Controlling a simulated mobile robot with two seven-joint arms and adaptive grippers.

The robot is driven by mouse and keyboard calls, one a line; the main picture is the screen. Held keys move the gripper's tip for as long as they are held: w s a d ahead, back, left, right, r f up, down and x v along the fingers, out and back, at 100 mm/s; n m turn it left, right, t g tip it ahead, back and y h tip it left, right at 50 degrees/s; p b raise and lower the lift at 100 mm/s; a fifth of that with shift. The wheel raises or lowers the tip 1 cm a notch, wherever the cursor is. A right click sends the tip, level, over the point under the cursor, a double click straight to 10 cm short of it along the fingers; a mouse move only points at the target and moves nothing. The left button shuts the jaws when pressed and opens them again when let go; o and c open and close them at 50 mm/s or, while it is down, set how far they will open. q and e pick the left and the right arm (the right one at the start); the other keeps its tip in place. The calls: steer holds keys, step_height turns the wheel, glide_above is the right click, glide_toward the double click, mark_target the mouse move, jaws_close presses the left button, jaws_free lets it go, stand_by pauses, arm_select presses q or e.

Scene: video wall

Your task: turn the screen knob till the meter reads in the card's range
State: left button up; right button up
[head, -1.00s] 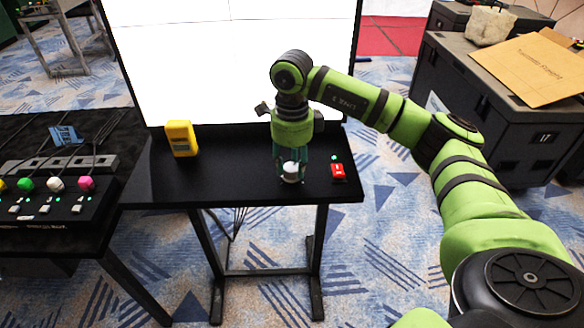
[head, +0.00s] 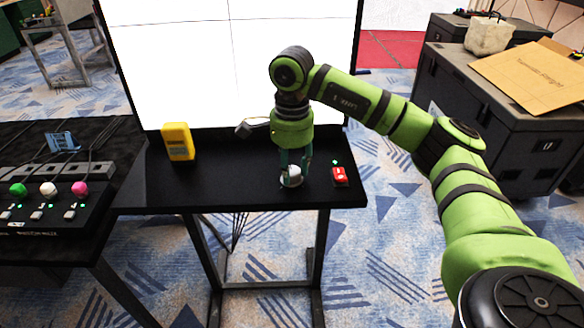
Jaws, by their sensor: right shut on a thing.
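A white knob (head: 293,177) stands on the black table (head: 222,192) in front of the bright white screen (head: 230,70). My right gripper (head: 294,174) points down from above and is shut on the knob. A yellow device (head: 178,142), perhaps the meter, stands upright at the table's left; its face is too small to read. I cannot make out a card with a range. My left gripper is not in view.
A black panel (head: 40,225) with coloured buttons stands at the left. Dark cases (head: 490,120) with cardboard on top stand at the right. The table's middle is clear.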

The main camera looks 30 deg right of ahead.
mark_target(291, 171)
steer(key=shift+s+f+n, duration=0.15)
steer(key=shift+f+n, duration=0.1)
steer(key=shift+n, duration=0.25)
steer(key=o, duration=1.2)
steer(key=shift+c, duration=0.2)
steer(key=shift+r, duration=0.1)
steer(key=shift+r, duration=0.4)
step_height(291, 171, up, 11)
steer(key=shift+r, duration=0.1)
